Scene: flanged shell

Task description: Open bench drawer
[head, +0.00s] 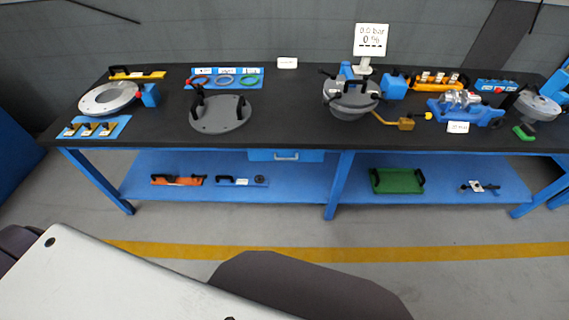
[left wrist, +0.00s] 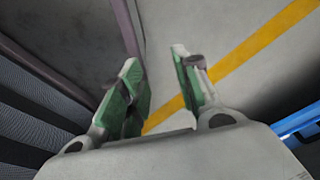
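The bench drawer (head: 286,156) is a small blue drawer with a light handle, under the black bench top left of the middle leg. It appears closed, its front level with the bench's edge. My left gripper (left wrist: 160,85) shows in the left wrist view, with its two green-padded fingers spread apart and nothing between them. Grey floor with a yellow line lies beyond the fingers. Neither gripper shows in the head view, so both are away from the drawer there. My right gripper is not in view.
The bench top (head: 290,110) carries a grey flanged disc (head: 220,115), a round vessel (head: 350,98), a gauge display (head: 371,40) and several fixtures. The blue lower shelf (head: 300,180) holds an orange tool (head: 178,180) and a green tray (head: 397,181).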

